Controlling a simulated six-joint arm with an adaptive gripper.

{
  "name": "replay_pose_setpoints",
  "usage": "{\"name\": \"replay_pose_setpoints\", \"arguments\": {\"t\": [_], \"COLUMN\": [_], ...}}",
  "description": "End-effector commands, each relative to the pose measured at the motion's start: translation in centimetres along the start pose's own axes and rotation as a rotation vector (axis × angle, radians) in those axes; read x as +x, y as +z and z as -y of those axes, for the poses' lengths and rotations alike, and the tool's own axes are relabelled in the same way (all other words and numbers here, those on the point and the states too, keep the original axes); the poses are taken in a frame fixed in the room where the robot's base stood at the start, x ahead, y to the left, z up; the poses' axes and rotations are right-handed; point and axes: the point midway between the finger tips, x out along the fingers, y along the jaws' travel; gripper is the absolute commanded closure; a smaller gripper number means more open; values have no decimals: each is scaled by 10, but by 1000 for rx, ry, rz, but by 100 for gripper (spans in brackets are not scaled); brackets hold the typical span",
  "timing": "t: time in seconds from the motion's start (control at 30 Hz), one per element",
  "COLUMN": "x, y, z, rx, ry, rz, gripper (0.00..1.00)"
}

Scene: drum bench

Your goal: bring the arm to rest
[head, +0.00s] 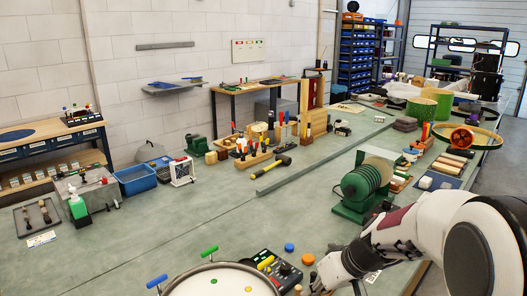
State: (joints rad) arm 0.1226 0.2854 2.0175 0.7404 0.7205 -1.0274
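My white arm comes in from the lower right of the head view and reaches left over the bench (130,245). My gripper (320,284) is at the bottom edge, right of a round drum (205,275) with a pale top. The gripper is small, dark and partly cut off by the frame, so I cannot tell whether it is open or shut, or whether it holds anything. A dark control box (275,268) with buttons sits between the drum and my gripper.
A green ribbed machine (362,190) stands close behind my arm. A yellow-handled hammer (272,167) and tool blocks are farther back.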

Motion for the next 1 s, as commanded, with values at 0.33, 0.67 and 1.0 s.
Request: {"name": "replay_pose_setpoints", "arguments": {"t": [0.33,0.67,1.0], "x": [-42,-85,-124], "y": [59,107,150], "z": [28,48,61], "rx": [198,316,377], "ry": [63,164,275], "rz": [106,145,132], "gripper": [100,100,100]}}
